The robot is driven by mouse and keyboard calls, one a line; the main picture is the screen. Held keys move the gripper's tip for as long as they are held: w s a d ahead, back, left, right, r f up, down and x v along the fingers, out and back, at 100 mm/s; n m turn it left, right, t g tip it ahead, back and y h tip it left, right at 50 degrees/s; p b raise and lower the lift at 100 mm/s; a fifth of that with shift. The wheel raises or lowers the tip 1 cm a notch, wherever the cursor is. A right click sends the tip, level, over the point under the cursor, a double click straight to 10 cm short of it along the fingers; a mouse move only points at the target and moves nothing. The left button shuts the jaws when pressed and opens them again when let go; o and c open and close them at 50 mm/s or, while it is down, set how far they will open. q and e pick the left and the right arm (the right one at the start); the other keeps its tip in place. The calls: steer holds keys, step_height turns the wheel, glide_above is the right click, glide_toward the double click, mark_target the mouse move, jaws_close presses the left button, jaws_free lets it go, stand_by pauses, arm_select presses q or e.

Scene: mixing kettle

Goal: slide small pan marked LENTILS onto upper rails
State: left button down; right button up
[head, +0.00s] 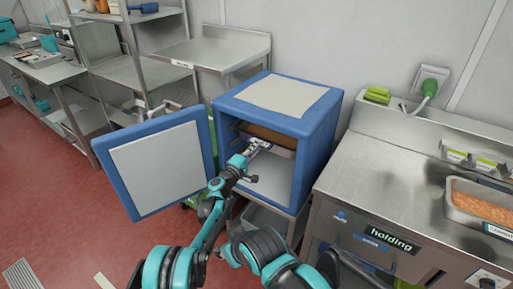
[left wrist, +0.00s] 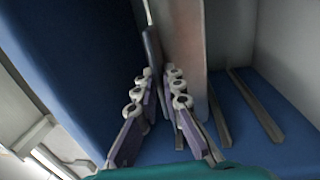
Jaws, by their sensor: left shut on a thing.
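The small pan (head: 283,151), metal with a brown filling, is inside the upper part of the blue box (head: 318,141), its front edge near the opening. Its marking cannot be read. My left gripper (head: 258,147) reaches into the open front and is shut on the pan's front edge. In the left wrist view, the fingers of the left gripper (left wrist: 158,88) close about a dark edge beside the metal wall of the pan (left wrist: 184,45). Rails (left wrist: 255,105) show on the blue inner wall. How the pan sits on its rails is hidden. My right gripper is not in view.
The box door (head: 158,165) stands wide open to the left. A steel counter (head: 390,185) with another filled pan (head: 482,204) is at the right. A steel table (head: 215,52) and shelves stand behind. The lower part of the box looks empty.

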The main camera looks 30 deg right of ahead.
arm_select(q)
steer(key=shift+d+f, duration=0.2)
steer(key=shift+d, duration=0.05)
stand_by(0.7)
steer(key=c, duration=1.1)
jaws_free()
steer(key=shift+f, duration=0.1)
steer(key=shift+a, duration=0.1)
steer(key=v, duration=0.6)
steer(key=shift+a, duration=0.4)
steer(key=shift+s, duration=0.15)
